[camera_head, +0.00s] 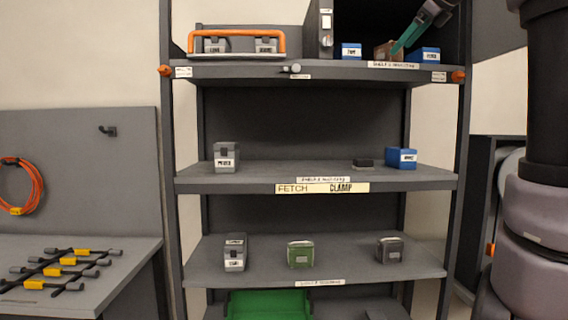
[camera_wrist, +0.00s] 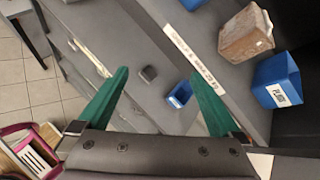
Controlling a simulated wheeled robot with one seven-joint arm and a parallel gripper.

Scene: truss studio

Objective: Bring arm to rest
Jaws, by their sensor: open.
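My gripper (camera_head: 398,48) reaches in from the upper right of the head view, with green fingers angled down to the left in front of the top shelf. It looks close to a brown box (camera_head: 385,50); I cannot tell if it touches. In the wrist view my gripper (camera_wrist: 158,72) has its two green fingers wide apart with nothing held between them. The brown box also shows there at the upper right (camera_wrist: 246,32), clear of the fingers. My dark arm stands along the right side of the head view.
The shelf rack (camera_head: 320,72) carries blue boxes (camera_head: 424,55) beside the brown one, an orange-handled tray (camera_head: 238,40), and small boxes on lower shelves. A green bin (camera_head: 268,305) sits at the bottom. A workbench (camera_head: 130,262) with clamps stands at left.

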